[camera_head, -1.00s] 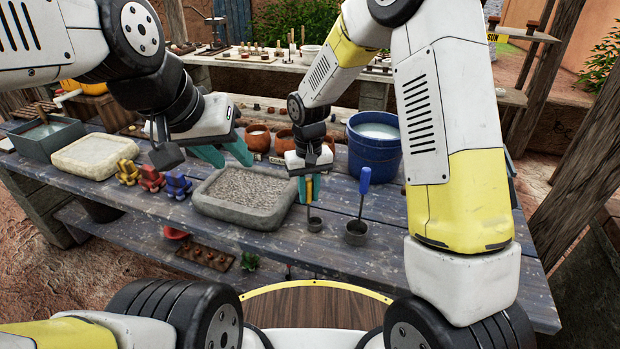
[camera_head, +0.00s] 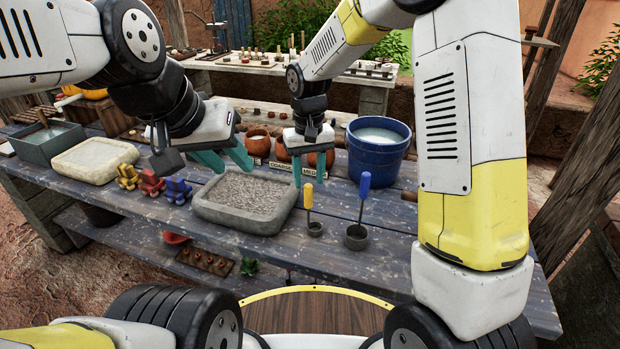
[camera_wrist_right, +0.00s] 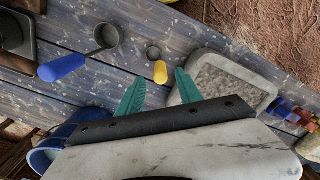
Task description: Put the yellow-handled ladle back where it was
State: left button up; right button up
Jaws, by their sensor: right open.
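The yellow-handled ladle (camera_head: 309,202) stands upright on the table, its small cup down and its handle up. It also shows in the right wrist view (camera_wrist_right: 160,72), ahead of the fingers and apart from them. My right gripper (camera_head: 308,172) is open and empty, just above and behind the ladle; its two teal fingers also show in the right wrist view (camera_wrist_right: 157,92). The blue-handled ladle (camera_head: 361,206) stands upright to the right of the yellow one. My left gripper (camera_head: 225,160) is open with nothing between its fingers, above the back of the stone tray.
A stone tray (camera_head: 205,210) of grey grit lies left of the ladles. A blue bucket (camera_head: 377,152) and clay pots (camera_head: 258,141) with labels stand behind. Yellow, red and blue figures (camera_head: 178,190) and a pale slab (camera_head: 95,160) are at left. The table's front right is clear.

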notch_tip(320, 180, up, 5)
jog(key=shift+f, duration=0.15)
jog(key=s+d+r+m+t+y, duration=0.1)
jog(key=s+d+r+t, duration=0.2)
jog(key=s+d+r, duration=0.3)
jog(key=s+d+r+m+t+y, duration=0.1)
jog(key=s+d+r+m+t, duration=0.1)
jog(key=s+d+r, duration=0.4)
jog(key=s+d+t, duration=0.1)
jog(key=s+d, duration=0.3)
jog(key=s, duration=0.4)
